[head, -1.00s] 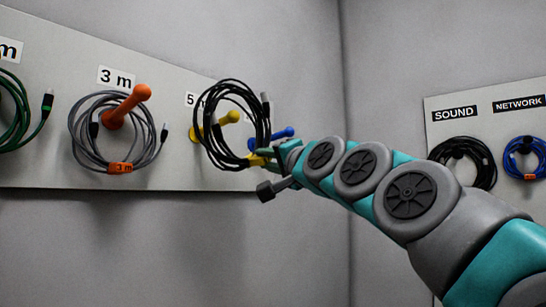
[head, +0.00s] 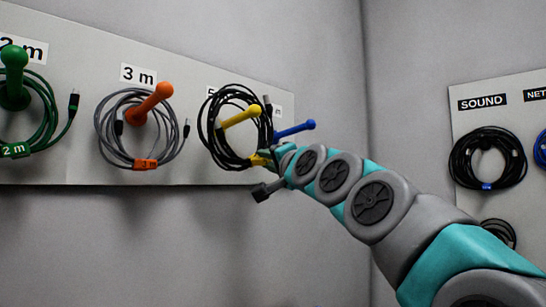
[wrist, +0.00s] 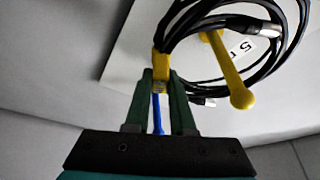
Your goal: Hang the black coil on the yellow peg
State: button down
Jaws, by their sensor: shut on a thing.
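The black coil (head: 207,130) has a yellow tag (head: 260,159) at its lower right. My gripper (head: 274,153) is shut on this tag; the wrist view shows the tag (wrist: 161,63) between the fingertips (wrist: 162,80). The yellow peg (head: 240,117) shows inside the coil's ring, its knob pointing out in front of the cable. In the wrist view the yellow peg (wrist: 228,75) also passes through the loop, with black strands (wrist: 277,50) around it. I cannot tell whether the coil rests on the peg. The peg's base is partly hidden.
A blue peg (head: 296,130) stands close to the right of the coil. An orange peg (head: 150,103) with a grey coil and a green peg (head: 15,75) with a green coil are to the left. A side board (head: 518,92) with more coils is at right.

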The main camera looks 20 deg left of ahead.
aim_at(254, 162)
jog(key=shift+w+a+f+p, duration=0.1)
jog(key=shift+w+a+p, duration=0.15)
jog(key=shift+a, duration=0.4)
jog(key=shift+w+a+f+p, duration=0.1)
jog(key=shift+w+a+p, duration=0.1)
jog(key=shift+a, duration=0.5)
jog(key=shift+w+a+p, duration=0.2)
jog(key=shift+w+a, duration=0.05)
jog(key=shift+a, duration=0.4)
jog(key=shift+w+a+f+b, duration=0.1)
jog(key=shift+a+f+b, duration=0.05)
jog(key=shift+f+b, duration=0.6)
jog(key=shift+a+f+b, duration=0.1)
jog(key=shift+f+b, duration=0.45)
jog(key=shift+f, duration=0.3)
jog(key=shift+f, duration=0.1)
jog(key=c, duration=0.7)
grip_release()
